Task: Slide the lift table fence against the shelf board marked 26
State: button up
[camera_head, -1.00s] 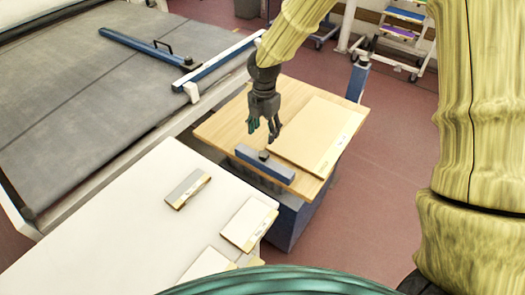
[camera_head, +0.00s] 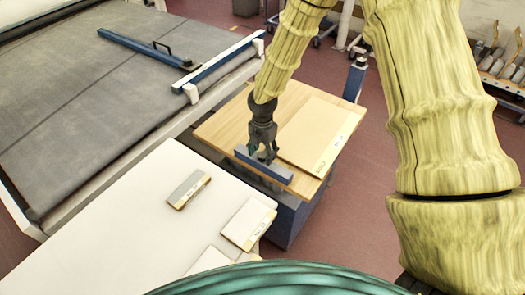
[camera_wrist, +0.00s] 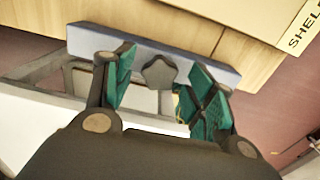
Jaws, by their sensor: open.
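The lift table (camera_head: 222,127) has a wooden top. A large flat tan shelf board (camera_head: 318,130) lies on its right part; its label shows in part in the wrist view (camera_wrist: 300,38), and the number cannot be read. The blue fence (camera_head: 277,174) lies along the table's front edge, left of and below the board. In the wrist view the fence (camera_wrist: 215,68) has a dark star-shaped knob (camera_wrist: 160,73) at its near side. My gripper (camera_head: 264,155) is over the fence. Its open fingers (camera_wrist: 157,88) stand on either side of the knob; whether they touch it cannot be told.
A white table (camera_head: 130,215) in front holds several small labelled boards, one grey (camera_head: 188,189) and one cream (camera_head: 248,224). A grey conveyor belt (camera_head: 100,100) with blue bars (camera_head: 140,47) runs at the left. A blue post (camera_head: 354,82) rises behind the lift table.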

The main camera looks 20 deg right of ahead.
jog(key=shift+f, duration=0.1)
grip_shut()
jog(key=shift+w+d+p, duration=0.3)
jog(key=shift+w+d, duration=0.5)
jog(key=shift+d, duration=0.25)
jog(key=shift+w+d+p, duration=0.3)
jog(key=shift+w+d, duration=0.5)
jog(key=shift+d, duration=0.2)
grip_release()
